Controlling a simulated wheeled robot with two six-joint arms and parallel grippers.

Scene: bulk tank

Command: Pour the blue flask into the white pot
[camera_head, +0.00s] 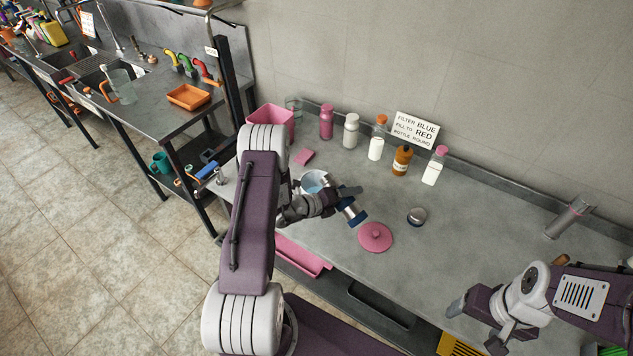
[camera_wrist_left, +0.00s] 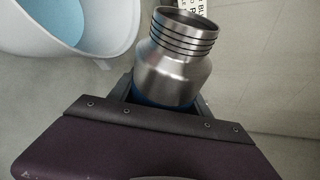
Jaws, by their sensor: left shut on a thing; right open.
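The flask is bare steel with a ridged open neck in the left wrist view (camera_wrist_left: 178,62); its blue end (camera_head: 357,219) shows in the head view. My left gripper (camera_head: 343,201) is shut around the flask. The flask looks tilted in the head view, blue end to the lower right. The white pot (camera_head: 303,187) stands on the counter just left of the flask, uncovered, with light blue inside. Its rim and blue inside also show in the left wrist view (camera_wrist_left: 118,42). No stream shows at the flask's mouth. My right gripper (camera_head: 476,326) is open and empty at the counter's front.
Several bottles, including a brown one (camera_head: 402,161), stand along the wall by a sign (camera_head: 416,129). A pink tub (camera_head: 270,119) is behind the pot.

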